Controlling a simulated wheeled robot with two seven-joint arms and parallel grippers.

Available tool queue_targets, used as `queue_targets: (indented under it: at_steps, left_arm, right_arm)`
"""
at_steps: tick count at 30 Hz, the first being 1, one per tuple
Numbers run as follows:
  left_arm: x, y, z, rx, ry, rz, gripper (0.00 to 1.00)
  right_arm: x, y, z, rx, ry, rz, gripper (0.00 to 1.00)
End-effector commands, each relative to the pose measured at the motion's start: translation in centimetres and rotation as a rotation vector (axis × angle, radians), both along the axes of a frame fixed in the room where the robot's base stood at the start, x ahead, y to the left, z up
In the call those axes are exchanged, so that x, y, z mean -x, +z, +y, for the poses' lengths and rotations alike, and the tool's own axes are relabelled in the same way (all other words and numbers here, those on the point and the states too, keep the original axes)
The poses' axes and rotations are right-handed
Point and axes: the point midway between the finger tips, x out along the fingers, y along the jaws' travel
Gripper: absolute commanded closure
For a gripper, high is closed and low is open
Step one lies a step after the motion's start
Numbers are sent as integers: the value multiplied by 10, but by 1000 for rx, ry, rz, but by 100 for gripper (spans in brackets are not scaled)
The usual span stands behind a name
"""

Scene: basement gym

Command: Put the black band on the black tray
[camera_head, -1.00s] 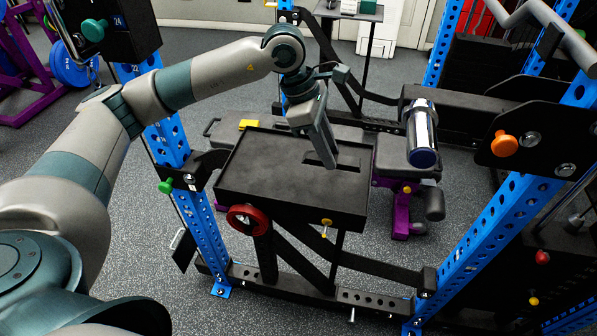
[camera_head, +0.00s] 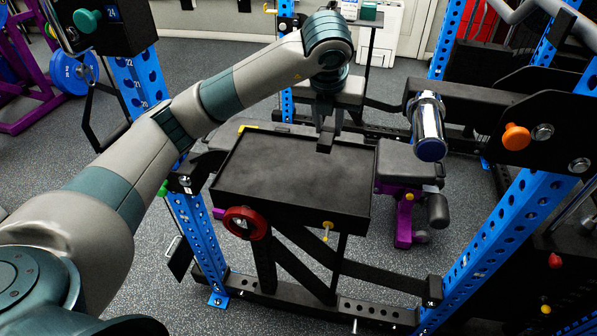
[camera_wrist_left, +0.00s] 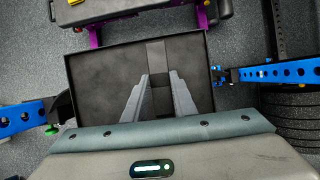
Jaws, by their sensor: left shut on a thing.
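The black tray (camera_head: 270,190) is a flat, shallow-rimmed rectangle set within the blue rack, and its floor looks bare. My left gripper (camera_head: 327,132) points down at the tray's far edge, right of its middle. It is shut on the black band (camera_head: 325,144), a short dark strip at the fingertips. In the left wrist view the band (camera_wrist_left: 156,62) runs from between the fingers (camera_wrist_left: 160,97) across the tray (camera_wrist_left: 95,75) toward its rim. I cannot tell whether the band touches the tray. My right gripper is not in view.
A chrome cylinder (camera_head: 428,125) on a black arm stands right of the tray. Blue rack posts (camera_head: 205,240) flank the tray on both sides. A grey bench with a purple frame (camera_head: 404,218) is behind and to the right.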

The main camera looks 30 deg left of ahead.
Motion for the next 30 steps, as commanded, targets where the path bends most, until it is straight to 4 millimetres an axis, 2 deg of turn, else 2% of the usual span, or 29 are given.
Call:
queue_targets:
  at_steps: [12,17,21,30]
  left_arm:
    - [0,0,1,1,21,0,98]
    - [2,-5,9,2,21,2,98]
    - [9,-15,24,1,22,3,98]
    - [29,-47,78,-2,23,6,98]
  right_arm:
    - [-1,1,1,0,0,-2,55]
    - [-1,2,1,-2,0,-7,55]
    - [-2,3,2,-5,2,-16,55]
    - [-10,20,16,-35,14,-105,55]
